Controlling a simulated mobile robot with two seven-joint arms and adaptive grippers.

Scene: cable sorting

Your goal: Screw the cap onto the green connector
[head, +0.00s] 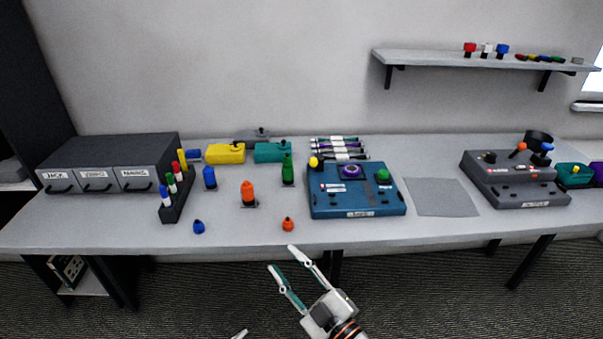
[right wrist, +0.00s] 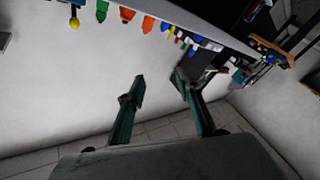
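The green connector (head: 288,170) stands upright on the table, left of the blue device box, and has a narrow top. I cannot tell which piece is its cap. A small orange cap-like piece (head: 288,224) and a small blue one (head: 198,227) lie near the front edge. A round green piece (head: 383,175) sits on the blue box (head: 357,212). My right gripper (head: 281,257) is open and empty, in front of the table edge and apart from everything. Its spread fingers show in the right wrist view (right wrist: 159,82). Only a white tip of my left gripper (head: 240,333) shows at the bottom edge.
An orange connector (head: 248,194) and a blue connector (head: 209,178) stand left of the green one. A marker rack (head: 176,205) and grey drawers (head: 110,155) are at the left. A grey mat (head: 441,197) and a grey control box (head: 515,185) are at the right.

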